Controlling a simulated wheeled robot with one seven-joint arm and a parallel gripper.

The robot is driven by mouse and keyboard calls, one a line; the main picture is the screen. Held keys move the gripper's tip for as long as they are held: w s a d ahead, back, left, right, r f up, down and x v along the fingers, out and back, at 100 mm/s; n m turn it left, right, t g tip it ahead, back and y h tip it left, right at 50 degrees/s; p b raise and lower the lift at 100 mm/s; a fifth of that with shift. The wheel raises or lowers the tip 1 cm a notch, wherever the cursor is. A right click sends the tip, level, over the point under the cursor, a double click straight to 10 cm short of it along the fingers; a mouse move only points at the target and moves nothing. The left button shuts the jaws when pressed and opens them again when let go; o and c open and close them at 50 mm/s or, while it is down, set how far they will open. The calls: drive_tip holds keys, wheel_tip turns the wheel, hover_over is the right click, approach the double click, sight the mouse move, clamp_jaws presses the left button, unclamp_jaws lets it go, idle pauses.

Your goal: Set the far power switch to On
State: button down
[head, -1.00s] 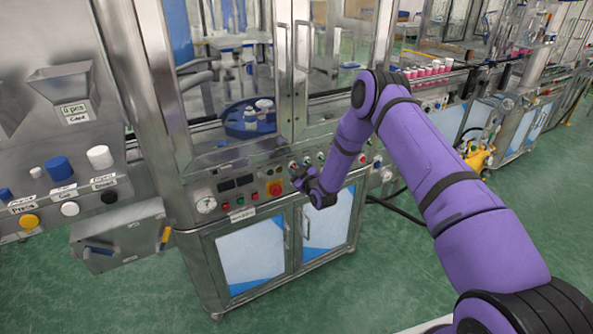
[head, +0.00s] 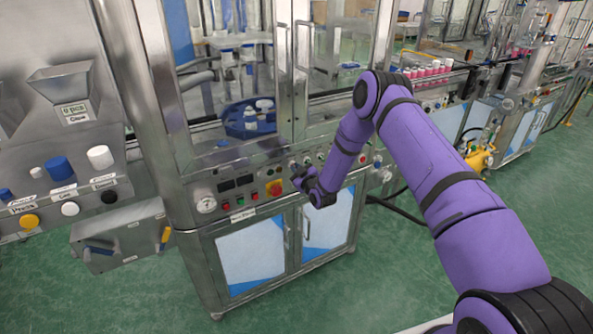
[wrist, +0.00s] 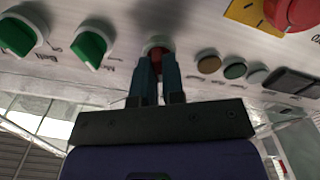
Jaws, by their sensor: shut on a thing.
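A red-handled switch (wrist: 157,52) on the metal control panel sits between my gripper's fingertips in the wrist view. My gripper (wrist: 158,70) is shut on its handle, with one dark finger on each side. The fingers hide part of the switch, and I cannot read its label or its setting. In the head view my gripper (head: 298,179) is at the panel front, just right of the emergency stop, and hides the switch. Two green-handled switches (wrist: 92,48) (wrist: 20,35) show to the left in the wrist view, with small upside-down labels.
A red emergency stop (head: 274,187) on a yellow plate is close beside my gripper; it also shows in the wrist view (wrist: 290,12). Small round buttons (wrist: 234,70) lie between. Glass doors with handles (head: 302,45) rise above the panel; cabinet doors (head: 250,258) are below.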

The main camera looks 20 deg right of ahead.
drive_tip(key=m, duration=1)
drive_tip(key=shift+d+m, duration=0.15)
drive_tip(key=shift+m, duration=0.25)
idle(0.4)
drive_tip(key=c, duration=1.2)
unclamp_jaws()
drive_tip(key=v, duration=1)
drive_tip(key=shift+s+d, duration=0.1)
drive_tip(key=shift+s, duration=0.25)
